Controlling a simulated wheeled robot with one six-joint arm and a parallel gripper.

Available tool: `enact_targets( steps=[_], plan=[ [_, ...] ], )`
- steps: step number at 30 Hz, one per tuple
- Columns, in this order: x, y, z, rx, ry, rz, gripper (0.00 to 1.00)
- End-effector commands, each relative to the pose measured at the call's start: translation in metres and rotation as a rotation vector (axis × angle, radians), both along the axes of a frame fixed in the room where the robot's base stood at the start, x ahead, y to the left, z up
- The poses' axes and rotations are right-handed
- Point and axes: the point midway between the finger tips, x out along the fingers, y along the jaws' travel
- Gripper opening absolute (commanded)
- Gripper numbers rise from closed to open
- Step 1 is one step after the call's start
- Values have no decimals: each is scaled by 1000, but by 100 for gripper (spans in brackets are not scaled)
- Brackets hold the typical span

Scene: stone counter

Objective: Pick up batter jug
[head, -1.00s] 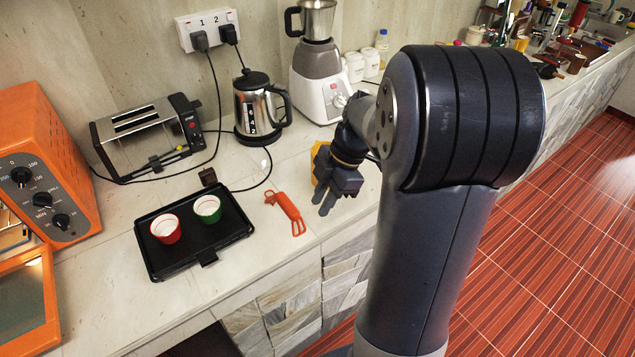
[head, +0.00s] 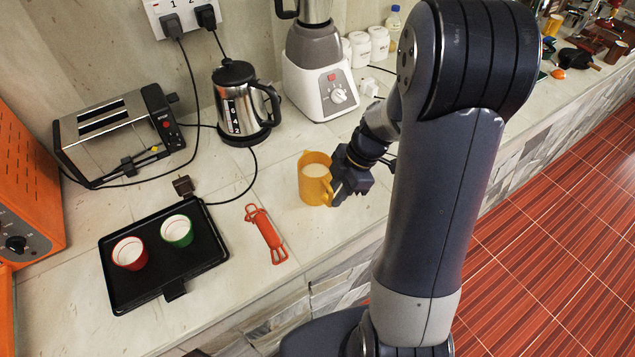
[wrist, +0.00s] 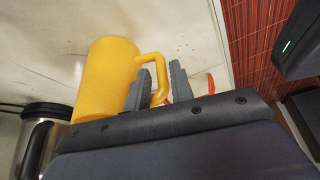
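The batter jug (head: 316,184) is a yellow jug with pale batter in it, standing upright on the counter. In the wrist view the jug (wrist: 103,80) shows at the left, with its handle (wrist: 160,72) towards my gripper. My gripper (head: 343,194) is low on the right side of the jug, at its handle. In the wrist view my gripper's fingers (wrist: 159,80) are apart, with the handle's outer bar between them. One finger overlaps the handle's opening. No firm grip on the handle shows. The far side of the jug is hidden.
A red-orange utensil (head: 265,234) lies left of the jug. A black tray (head: 215,262) holds a red cup (head: 130,254) and a green cup (head: 177,231). A kettle (head: 240,110), blender (head: 322,80) and toaster (head: 115,140) stand behind. Counter in front of the jug is clear.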

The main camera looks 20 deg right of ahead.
Motion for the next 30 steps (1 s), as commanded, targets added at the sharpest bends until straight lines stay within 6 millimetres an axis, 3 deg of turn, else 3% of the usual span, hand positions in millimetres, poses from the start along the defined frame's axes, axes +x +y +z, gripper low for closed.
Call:
enact_targets(
  steps=[4,11,20,30],
  plan=[
    [0,6,-13,0,0,0,22],
    [0,6,-15,-1,-1,0,22],
    [0,6,-15,-1,-2,-1,0],
    [0,6,-14,-1,-2,-1,0]
  ],
)
